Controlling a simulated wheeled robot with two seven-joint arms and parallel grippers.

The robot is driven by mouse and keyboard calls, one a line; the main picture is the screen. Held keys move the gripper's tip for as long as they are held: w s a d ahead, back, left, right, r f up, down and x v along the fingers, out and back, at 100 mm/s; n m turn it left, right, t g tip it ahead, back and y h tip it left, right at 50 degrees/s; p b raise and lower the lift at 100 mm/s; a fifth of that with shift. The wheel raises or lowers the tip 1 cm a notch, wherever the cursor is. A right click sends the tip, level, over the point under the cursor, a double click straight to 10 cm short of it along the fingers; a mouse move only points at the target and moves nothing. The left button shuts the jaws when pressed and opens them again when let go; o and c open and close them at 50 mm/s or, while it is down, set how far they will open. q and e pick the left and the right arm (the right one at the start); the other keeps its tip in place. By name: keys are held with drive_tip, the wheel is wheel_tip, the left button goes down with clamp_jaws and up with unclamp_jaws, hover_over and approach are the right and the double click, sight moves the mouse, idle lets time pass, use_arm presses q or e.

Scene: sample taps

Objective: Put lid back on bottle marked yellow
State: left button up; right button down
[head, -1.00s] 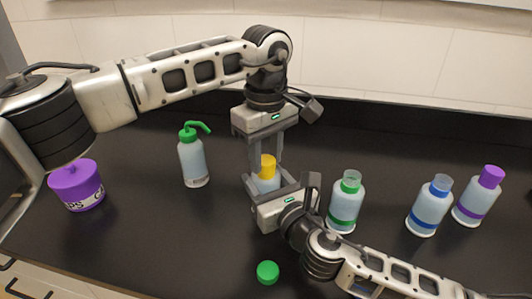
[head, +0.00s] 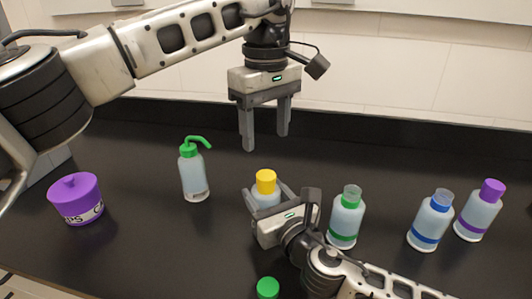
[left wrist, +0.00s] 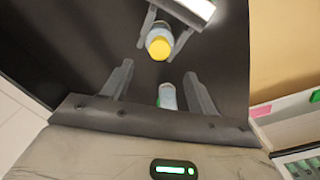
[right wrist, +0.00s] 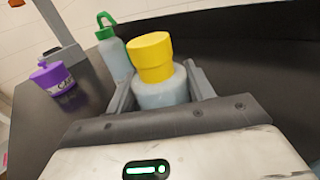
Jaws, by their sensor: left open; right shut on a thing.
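The bottle marked yellow (head: 265,200) stands on the black counter with the yellow lid (head: 265,180) on its top. In the right wrist view the yellow lid (right wrist: 150,57) sits on the bottle's neck and looks slightly tilted. My right gripper (head: 266,195) is shut on this bottle's body; its fingers also flank the bottle in the right wrist view (right wrist: 163,92). My left gripper (head: 265,140) is open and empty above the yellow lid, clear of it. The lid also shows beyond its fingers in the left wrist view (left wrist: 159,46).
Open bottles with a green band (head: 345,218) and a blue band (head: 430,222) stand at the right, beside a purple-lidded bottle (head: 480,210). A green lid (head: 268,287) lies in front. A green-topped wash bottle (head: 194,172) and a purple tub (head: 76,200) stand at the left.

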use_arm(q)
drive_tip(key=shift+r, duration=1.6)
use_arm(e)
drive_tip(key=shift+c, duration=2.4)
unclamp_jaws()
drive_tip(key=b+v, duration=0.1)
drive_tip(key=v, duration=1.3)
drive_tip(key=shift+s+d+f+b, duration=0.1)
drive_tip(key=shift+s+d+b, duration=0.15)
drive_tip(key=shift+b, duration=0.1)
use_arm(q)
drive_tip(key=shift+f, duration=0.9)
use_arm(e)
drive_tip(key=shift+s+d, duration=0.25)
drive_tip(key=shift+s, duration=0.35)
